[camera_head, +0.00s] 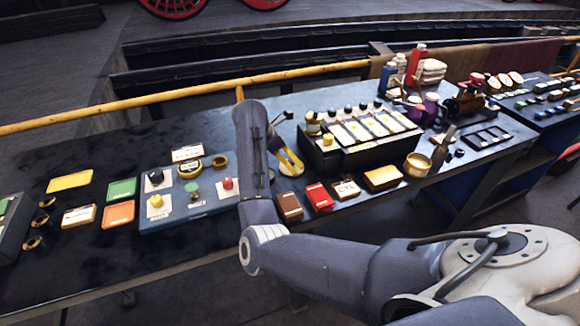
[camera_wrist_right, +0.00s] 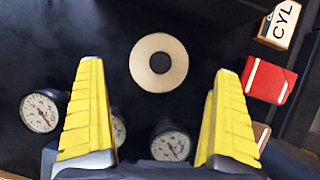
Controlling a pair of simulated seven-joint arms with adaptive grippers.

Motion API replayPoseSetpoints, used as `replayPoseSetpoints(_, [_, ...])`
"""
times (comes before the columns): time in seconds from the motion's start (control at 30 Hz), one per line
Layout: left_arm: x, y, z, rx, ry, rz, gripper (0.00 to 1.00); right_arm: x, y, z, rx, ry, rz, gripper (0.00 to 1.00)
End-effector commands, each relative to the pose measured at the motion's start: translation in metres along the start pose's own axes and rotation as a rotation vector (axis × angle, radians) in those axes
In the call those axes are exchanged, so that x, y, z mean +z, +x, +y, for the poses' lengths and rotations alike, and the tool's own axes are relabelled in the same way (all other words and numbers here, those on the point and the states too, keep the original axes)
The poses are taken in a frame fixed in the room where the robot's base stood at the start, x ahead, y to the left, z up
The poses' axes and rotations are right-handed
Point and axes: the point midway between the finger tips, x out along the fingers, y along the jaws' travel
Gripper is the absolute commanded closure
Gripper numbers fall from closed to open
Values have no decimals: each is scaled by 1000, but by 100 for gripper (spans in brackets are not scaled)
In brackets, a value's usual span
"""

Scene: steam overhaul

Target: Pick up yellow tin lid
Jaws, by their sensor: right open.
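A flat yellow rounded rectangle, which looks like the yellow tin lid (camera_head: 69,181), lies on the dark bench at the left in the head view. My right gripper (camera_head: 290,161) is far to its right, near the middle of the bench. Its yellow fingers stand wide apart in the right wrist view (camera_wrist_right: 158,68), with nothing between them. A pale ring (camera_wrist_right: 158,84) lies on the bench below the fingers. The yellow lid is outside the right wrist view. My left gripper is not in view.
A green plate (camera_head: 122,188) and an orange plate (camera_head: 118,214) lie right of the yellow lid. A blue-grey board (camera_head: 180,213) with small parts lies between them and my right arm. A red box (camera_wrist_right: 268,80) and several gauges (camera_wrist_right: 41,112) show in the wrist view.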

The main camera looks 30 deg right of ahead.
Motion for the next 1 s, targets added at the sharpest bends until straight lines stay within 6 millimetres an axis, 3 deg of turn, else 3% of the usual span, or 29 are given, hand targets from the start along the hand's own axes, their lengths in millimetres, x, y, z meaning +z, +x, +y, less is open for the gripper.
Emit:
replayPoseSetpoints(0.4, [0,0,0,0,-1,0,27,1,44,-1,-2,-2,-3,0])
replayPoseSetpoints(0.77, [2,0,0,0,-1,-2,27,0,50,0,0,-1,-1,0])
replayPoseSetpoints(1.0, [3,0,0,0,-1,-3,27,0,50,0,0,-1,-1,27])
